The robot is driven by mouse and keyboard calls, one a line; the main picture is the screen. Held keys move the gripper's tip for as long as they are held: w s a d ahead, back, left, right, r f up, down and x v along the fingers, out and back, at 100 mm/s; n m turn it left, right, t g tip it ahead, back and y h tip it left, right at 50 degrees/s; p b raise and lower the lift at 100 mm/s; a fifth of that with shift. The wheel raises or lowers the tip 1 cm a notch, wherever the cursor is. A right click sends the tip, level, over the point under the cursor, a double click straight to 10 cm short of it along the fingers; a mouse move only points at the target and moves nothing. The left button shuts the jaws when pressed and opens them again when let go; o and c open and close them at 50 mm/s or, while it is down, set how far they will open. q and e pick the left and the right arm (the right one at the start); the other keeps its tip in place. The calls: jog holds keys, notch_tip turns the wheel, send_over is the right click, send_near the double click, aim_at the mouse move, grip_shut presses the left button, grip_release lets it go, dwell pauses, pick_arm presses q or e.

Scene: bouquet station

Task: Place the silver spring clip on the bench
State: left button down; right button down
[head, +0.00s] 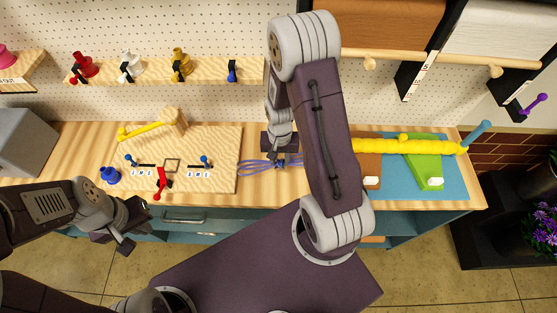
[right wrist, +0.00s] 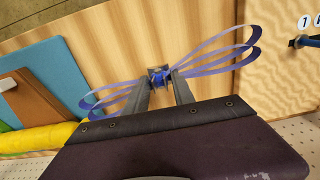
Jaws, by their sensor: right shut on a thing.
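A silver-white piece with a black part (head: 131,65) sits on the wooden shelf at the upper left; it is the only silver clip-like thing I make out, too small to be sure. The wooden bench (head: 262,188) runs below; it also shows in the right wrist view (right wrist: 215,25). My right gripper (head: 280,160) is low over the bench. In the right wrist view its fingers (right wrist: 160,82) are shut on the blue middle of a violet ribbon bow (right wrist: 215,55). My left gripper (head: 122,243) hangs in front of the bench, away from the shelf; its jaw gap is unclear.
Red (head: 83,66), gold (head: 181,62) and blue (head: 232,72) pieces share the shelf. A pale wooden board (head: 215,150) holds small blue and red parts and a yellow bar (head: 142,131). A yellow roll (head: 390,147) lies across brown, green and blue sheets at the right.

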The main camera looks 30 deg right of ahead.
aim_at(278, 164)
jog(key=shift+w+d+f, duration=0.15)
jog(key=shift+w+f, duration=0.25)
jog(key=shift+w, duration=0.3)
jog(key=f, duration=0.1)
jog(key=f+p, duration=0.1)
jog(key=f, duration=0.1)
jog(key=shift+s+f, duration=0.2)
jog(key=shift+f, duration=0.05)
jog(key=shift+w+f, duration=0.2)
jog(key=shift+f, duration=0.05)
jog(key=shift+s+f, duration=0.1)
jog(key=shift+f+b, duration=0.1)
jog(key=shift+b, duration=0.2)
jog(key=c, duration=1.1)
grip_release()
jog(key=shift+o, duration=0.2)
